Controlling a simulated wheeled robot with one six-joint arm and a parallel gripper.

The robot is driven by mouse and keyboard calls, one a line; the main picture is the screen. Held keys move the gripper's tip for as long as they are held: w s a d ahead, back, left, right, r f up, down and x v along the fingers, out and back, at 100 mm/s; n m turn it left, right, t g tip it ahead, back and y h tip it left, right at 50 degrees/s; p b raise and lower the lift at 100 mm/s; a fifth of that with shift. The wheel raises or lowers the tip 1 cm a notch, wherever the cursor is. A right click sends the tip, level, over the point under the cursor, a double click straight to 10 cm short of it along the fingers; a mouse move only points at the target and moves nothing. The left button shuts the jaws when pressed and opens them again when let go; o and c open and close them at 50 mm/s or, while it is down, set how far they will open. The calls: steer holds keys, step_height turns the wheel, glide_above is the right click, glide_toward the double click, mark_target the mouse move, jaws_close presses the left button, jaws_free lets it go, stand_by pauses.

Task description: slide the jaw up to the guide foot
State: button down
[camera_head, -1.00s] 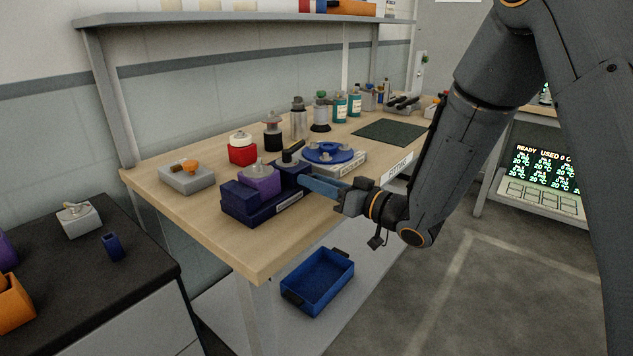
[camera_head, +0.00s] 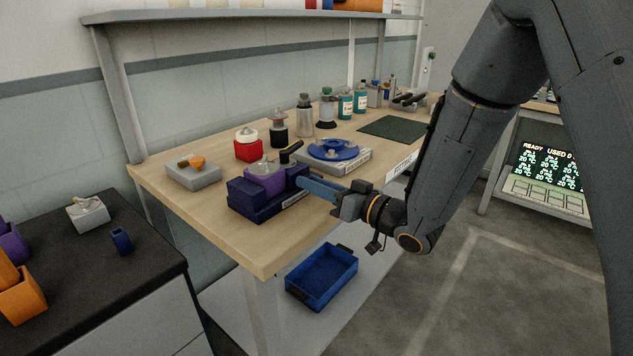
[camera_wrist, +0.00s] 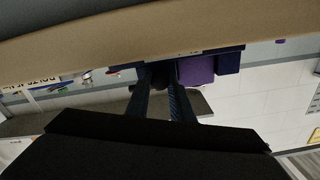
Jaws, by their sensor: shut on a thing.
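A navy fixture (camera_head: 262,208) stands near the front edge of the wooden bench. A purple block (camera_head: 265,183) with a pale grey top sits in it, between a navy end block (camera_head: 243,190) and a dark navy jaw piece (camera_head: 296,172). My gripper (camera_head: 302,184) reaches in from the right with long blue fingers and is shut at the jaw piece. In the wrist view the fingers (camera_wrist: 161,82) close on a dark part beside the purple block (camera_wrist: 196,70). The grip point is partly hidden. I cannot pick out the guide foot with certainty.
A blue round plate on a grey base (camera_head: 345,166) stands close behind my fingers. A blue bin (camera_head: 322,276) is below. The bench's front left corner is clear.

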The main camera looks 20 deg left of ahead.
steer(key=c, duration=1.8)
jaws_free()
steer(key=shift+b+v, duration=0.4)
steer(key=shift+v, duration=3.55)
steer(key=shift+w, duration=0.1)
steer(key=w+d+f+m+t+h+p, duration=0.1)
steer(key=w+d+m+t+h, duration=0.15)
steer(key=d+h, duration=0.2)
steer(key=w+d+f+m+t+h+p, duration=0.1)
steer(key=w+d+f+h, duration=0.1)
steer(key=w+d+h, duration=0.3)
steer(key=s+d+f+m+g+h+p, duration=0.15)
steer(key=s+d+h, duration=0.3)
steer(key=d, duration=0.85)
steer(key=s+d+m+g+h, duration=0.1)
steer(key=s+d+g, duration=0.2)
steer(key=s, duration=0.4)
steer(key=s+d+m+g+p, duration=0.1)
steer(key=s+d+m+g, duration=0.1)
steer(key=s, duration=0.6)
steer(key=s+d+r+m+g+h+p, duration=0.1)
steer(key=s+d+g, duration=0.2)
steer(key=s, duration=0.4)
steer(key=shift+s+d+r+m+g+h, duration=0.15)
steer(key=shift+s+d+m+g+h, duration=0.2)
steer(key=shift+d, duration=0.3)
